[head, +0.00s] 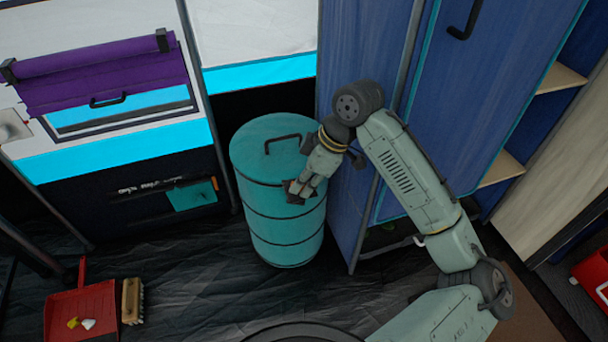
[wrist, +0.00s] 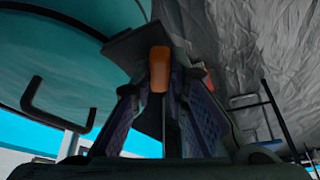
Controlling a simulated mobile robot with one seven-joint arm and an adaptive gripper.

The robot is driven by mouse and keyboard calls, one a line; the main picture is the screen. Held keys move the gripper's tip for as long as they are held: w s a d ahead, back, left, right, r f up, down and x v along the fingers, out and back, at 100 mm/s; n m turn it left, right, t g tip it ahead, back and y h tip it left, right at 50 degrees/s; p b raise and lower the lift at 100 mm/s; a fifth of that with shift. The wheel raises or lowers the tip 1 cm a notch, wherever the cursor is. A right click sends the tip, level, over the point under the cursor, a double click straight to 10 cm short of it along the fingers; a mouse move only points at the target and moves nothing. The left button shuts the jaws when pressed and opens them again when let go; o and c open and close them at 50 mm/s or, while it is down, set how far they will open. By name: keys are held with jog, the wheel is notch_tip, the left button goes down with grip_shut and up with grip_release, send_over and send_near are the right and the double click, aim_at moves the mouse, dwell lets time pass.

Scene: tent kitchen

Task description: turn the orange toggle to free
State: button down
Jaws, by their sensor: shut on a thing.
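The orange toggle (wrist: 159,68) shows in the wrist view between my fingertips, and my gripper (wrist: 160,85) is shut on it. In the head view my gripper (head: 298,190) is at the right front side of a teal barrel (head: 262,220), just below its rim. The toggle itself is hidden behind the fingers in the head view. The barrel lid (wrist: 50,60) with a dark handle (wrist: 58,108) fills the left of the wrist view. I cannot tell which setting the toggle is at.
A blue cabinet (head: 460,85) stands close to the right of the barrel. A purple roller blind (head: 100,75) hangs on the tent wall at the left. A red dustpan (head: 75,312) and a brush (head: 132,300) lie on the dark floor at the lower left.

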jog(key=n+g+p, duration=0.1)
jog(key=n, duration=0.1)
jog(key=n+g+p, duration=0.1)
jog(key=n, duration=0.2)
jog(key=shift+w+a+n, duration=0.1)
jog(key=shift+w+n, duration=0.05)
jog(key=shift+n, duration=0.15)
dwell(0.4)
jog(key=c, duration=1.6)
grip_release()
jog(key=shift+o, duration=0.2)
notch_tip(320, 180, up, 10)
